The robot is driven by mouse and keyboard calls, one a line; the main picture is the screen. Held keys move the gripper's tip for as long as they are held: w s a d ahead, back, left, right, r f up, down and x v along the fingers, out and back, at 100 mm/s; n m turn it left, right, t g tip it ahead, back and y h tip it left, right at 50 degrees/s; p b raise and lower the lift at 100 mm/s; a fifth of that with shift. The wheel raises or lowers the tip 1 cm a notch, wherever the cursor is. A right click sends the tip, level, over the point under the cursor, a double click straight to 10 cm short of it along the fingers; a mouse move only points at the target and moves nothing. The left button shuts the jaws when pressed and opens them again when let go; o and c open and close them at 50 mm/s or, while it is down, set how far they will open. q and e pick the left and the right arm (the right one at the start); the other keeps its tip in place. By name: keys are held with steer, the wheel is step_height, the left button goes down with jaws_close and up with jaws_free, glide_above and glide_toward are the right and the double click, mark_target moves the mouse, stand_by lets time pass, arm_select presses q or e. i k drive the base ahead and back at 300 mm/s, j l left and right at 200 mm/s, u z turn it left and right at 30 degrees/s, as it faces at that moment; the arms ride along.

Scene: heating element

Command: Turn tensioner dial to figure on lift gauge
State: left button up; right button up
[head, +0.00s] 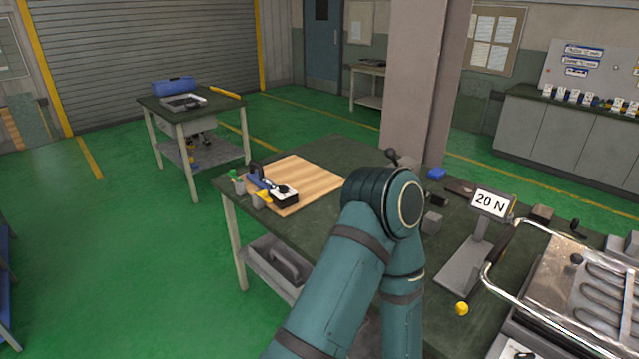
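A display plate reading "20 N" (491,204) stands on a tilted grey stand (466,262) at the right of the green bench. It looks like the lift gauge. A small blue device with a black-and-white face (284,194) lies on the left part of a wooden board (318,181). It may be the tensioner, but its dial setting is too small to read. One of my teal arms rises in the middle with its elbow bent, hiding part of the bench. Neither of my grippers shows.
A metal frame with heating coils (600,285) fills the bench's right end. A smaller table (200,118) stands at the back left. Green floor is open at left.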

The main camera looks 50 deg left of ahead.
mark_target(284, 189)
steer(key=j+z, duration=0.25)
steer(key=j, duration=0.2)
steer(key=k+j+z, duration=0.1)
steer(key=j+z, duration=0.15)
steer(key=j, duration=0.2)
steer(key=k+j+z, duration=0.1)
steer(key=j, duration=0.55)
steer(key=k+j+z, duration=0.15)
steer(key=j, duration=0.15)
steer(key=k+j, duration=0.1)
steer(key=j, duration=0.25)
steer(key=k+j, duration=0.15)
steer(key=j, duration=0.25)
steer(key=k+j+z, duration=0.1)
steer(key=j, duration=0.25)
steer(key=k+j, duration=0.15)
steer(key=j, duration=0.25)
steer(key=k+j, duration=0.1)
steer(key=j, duration=0.25)
